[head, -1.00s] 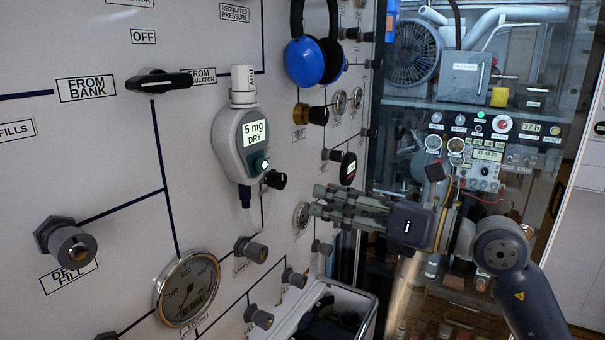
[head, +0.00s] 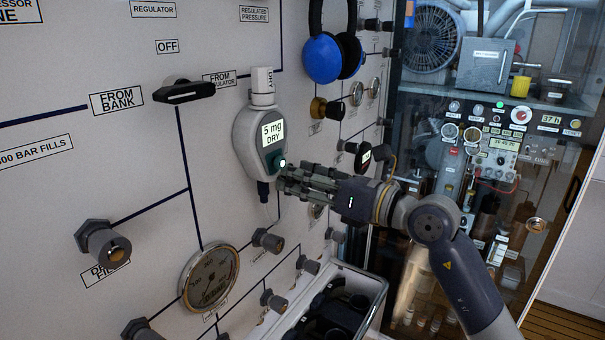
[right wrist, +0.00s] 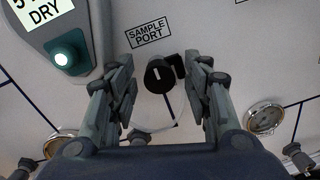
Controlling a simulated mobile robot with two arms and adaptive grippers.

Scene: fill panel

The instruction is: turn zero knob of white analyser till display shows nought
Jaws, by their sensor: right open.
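The white analyser (head: 244,140) is fixed upright on the panel, and its display (head: 271,136) reads "5 mg DRY". Its teal zero knob (head: 274,161), with a lit spot, sits below the display. In the right wrist view the analyser (right wrist: 93,22) is cut off at upper left, with the knob (right wrist: 67,54) left of my fingers. My right gripper (head: 282,180) is open and empty, its fingertips just right of and below the knob in the head view. In the right wrist view my open fingers (right wrist: 157,72) flank the black sample port fitting (right wrist: 158,76). My left gripper is out of view.
A black selector handle (head: 188,92) and a large gauge (head: 209,278) are on the panel. Blue ear defenders (head: 322,60) hang above right of the analyser. An open case (head: 375,285) stands below my right arm. A glass-fronted cabinet (head: 425,100) is at right.

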